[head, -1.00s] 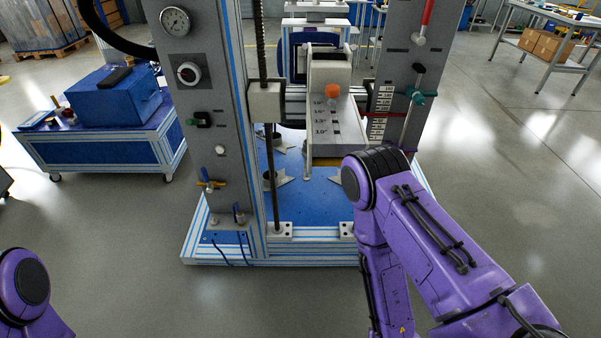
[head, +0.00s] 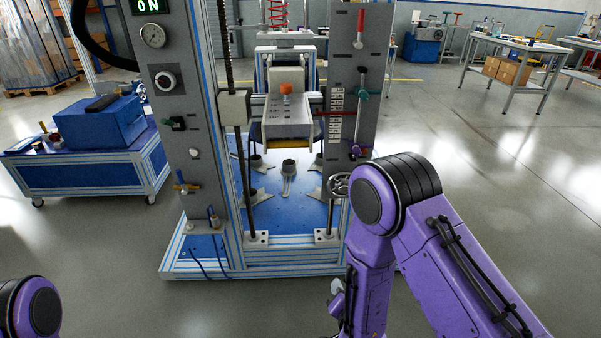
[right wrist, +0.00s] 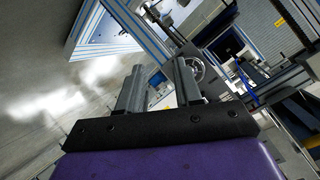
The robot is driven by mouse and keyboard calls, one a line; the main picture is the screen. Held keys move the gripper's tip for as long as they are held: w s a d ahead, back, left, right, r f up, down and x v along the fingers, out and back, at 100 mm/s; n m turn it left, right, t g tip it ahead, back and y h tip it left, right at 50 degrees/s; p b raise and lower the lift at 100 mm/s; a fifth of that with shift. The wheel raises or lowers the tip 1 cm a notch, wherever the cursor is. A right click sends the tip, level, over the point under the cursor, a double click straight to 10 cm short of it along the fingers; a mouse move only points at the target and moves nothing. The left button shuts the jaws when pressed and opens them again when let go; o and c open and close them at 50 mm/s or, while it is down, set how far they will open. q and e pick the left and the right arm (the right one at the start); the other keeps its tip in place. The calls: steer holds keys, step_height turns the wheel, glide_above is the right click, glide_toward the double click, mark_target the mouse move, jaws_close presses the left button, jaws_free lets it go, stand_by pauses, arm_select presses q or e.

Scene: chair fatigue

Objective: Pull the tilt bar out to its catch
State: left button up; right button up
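A pale grey bar or drawer-like block (head: 288,128) with degree marks and an orange knob (head: 286,88) sits between the two posts of the test frame. I take it for the tilt bar; its lower front edge is yellow. How far out it stands I cannot tell. My right gripper (head: 336,300) is mostly hidden behind my own forearm in the head view, low in front of the frame. In the right wrist view the right gripper's two fingers (right wrist: 158,75) are apart with nothing between them. My left gripper is outside the picture; only a purple arm joint shows at lower left.
The grey left panel (head: 165,110) carries a gauge, dial and levers; the right panel (head: 357,70) has red and green handles. A small handwheel (head: 340,185) is close to my right arm. A blue cart (head: 85,165) stands left. Open floor lies right.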

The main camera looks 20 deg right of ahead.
steer(key=w+a+r+m+t+b, duration=0.35)
steer(key=w+r+t, duration=0.2)
steer(key=w, duration=0.35)
steer(key=w+a+r+m+t+h+b, duration=0.2)
steer(key=a+r+m+t, duration=0.15)
steer(key=r, duration=0.65)
steer(key=w+a+r+m+t+h+b, duration=0.1)
steer(key=a+r+m+t+b, duration=0.2)
steer(key=r, duration=0.7)
arm_select(q)
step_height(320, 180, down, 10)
steer(key=p, duration=0.2)
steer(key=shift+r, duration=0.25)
arm_select(e)
steer(key=x, duration=1)
steer(key=shift+w+d+m, duration=0.2)
steer(key=shift+d+m, duration=0.1)
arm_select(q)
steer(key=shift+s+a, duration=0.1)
arm_select(e)
steer(key=shift+f, duration=0.1)
steer(key=shift+c, duration=0.3)
jaws_close()
